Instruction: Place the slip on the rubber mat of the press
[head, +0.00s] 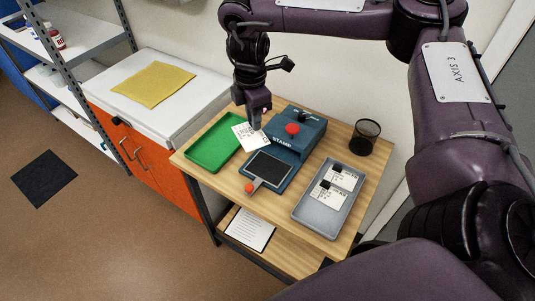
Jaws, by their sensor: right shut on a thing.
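The slip (250,138) is a white card with dark print. It is in the grasp of my right gripper (257,121), which is shut on its upper edge. The slip is tilted and appears between the green tray and the press; its exact height above them is hard to tell. The press (309,135) is a blue-grey unit marked STAMP with a red knob. Its dark rubber mat (269,168) lies at the front and looks bare, to the lower right of the slip. My left gripper is not in view.
An empty green tray (209,153) is left of the press. A grey tray (309,208) with printed slips is on the right. A black mesh cup (364,137) stands at the back right of the wooden table (224,180).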

